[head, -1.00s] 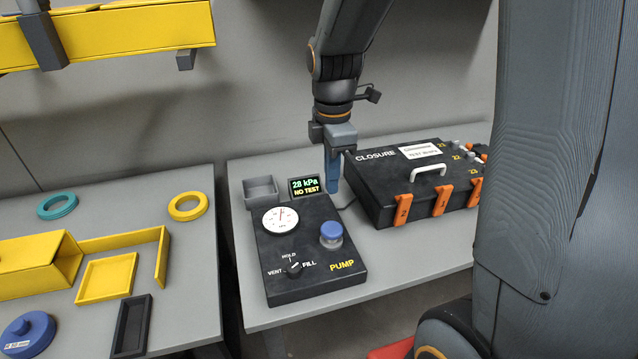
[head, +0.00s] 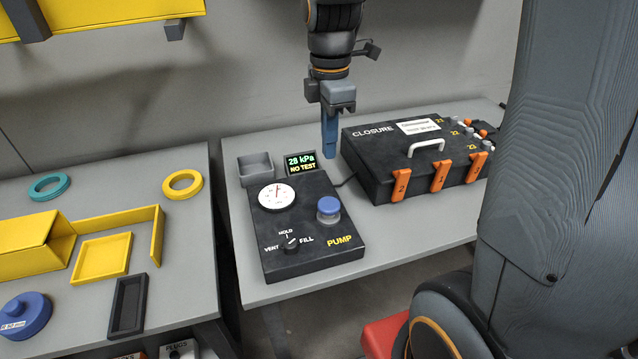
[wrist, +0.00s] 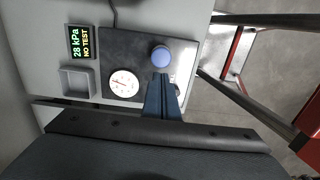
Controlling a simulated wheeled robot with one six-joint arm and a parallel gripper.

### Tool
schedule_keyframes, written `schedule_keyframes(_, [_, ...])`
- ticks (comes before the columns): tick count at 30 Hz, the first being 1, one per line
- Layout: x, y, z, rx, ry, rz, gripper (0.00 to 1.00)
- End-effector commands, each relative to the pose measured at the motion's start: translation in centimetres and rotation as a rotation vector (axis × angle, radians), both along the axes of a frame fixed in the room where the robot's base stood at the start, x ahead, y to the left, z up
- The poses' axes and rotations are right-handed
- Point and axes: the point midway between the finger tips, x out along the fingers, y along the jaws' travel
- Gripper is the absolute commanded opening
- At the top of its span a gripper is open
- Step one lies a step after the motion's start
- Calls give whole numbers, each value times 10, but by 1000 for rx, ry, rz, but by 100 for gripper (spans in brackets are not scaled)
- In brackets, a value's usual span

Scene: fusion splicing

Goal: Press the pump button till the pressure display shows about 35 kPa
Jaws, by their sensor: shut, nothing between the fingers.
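The black pump unit (head: 270,255) sits on the grey table. Its blue pump button (head: 329,205) stands up at the right, above the yellow PUMP label. The pressure display (head: 301,163) behind it reads 28 kPa and NO TEST. The round dial gauge (head: 276,196) is at the unit's back left. The selector knob (head: 290,243) lies between the VENT, HOLD and FILL marks; its exact setting is hard to tell. My gripper (head: 330,155) is shut and empty, pointing down, above and behind the button and apart from it. In the wrist view the blue fingers (wrist: 162,88) reach toward the button (wrist: 161,56).
The black closure case (head: 385,165) with orange latches stands right of the pump unit. A small grey tray (head: 243,171) sits left of the display. A second table (head: 195,290) at left holds yellow parts and rings. Space above the pump unit is clear.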

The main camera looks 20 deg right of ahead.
Motion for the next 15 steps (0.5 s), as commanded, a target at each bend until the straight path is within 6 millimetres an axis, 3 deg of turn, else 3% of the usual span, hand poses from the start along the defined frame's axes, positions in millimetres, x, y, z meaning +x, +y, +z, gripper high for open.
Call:
schedule_keyframes(10, [0, 0, 4, 1, 3, 0, 0])
schedule_keyframes(15, [-1, 0, -6, 1, 5, 0, 0])
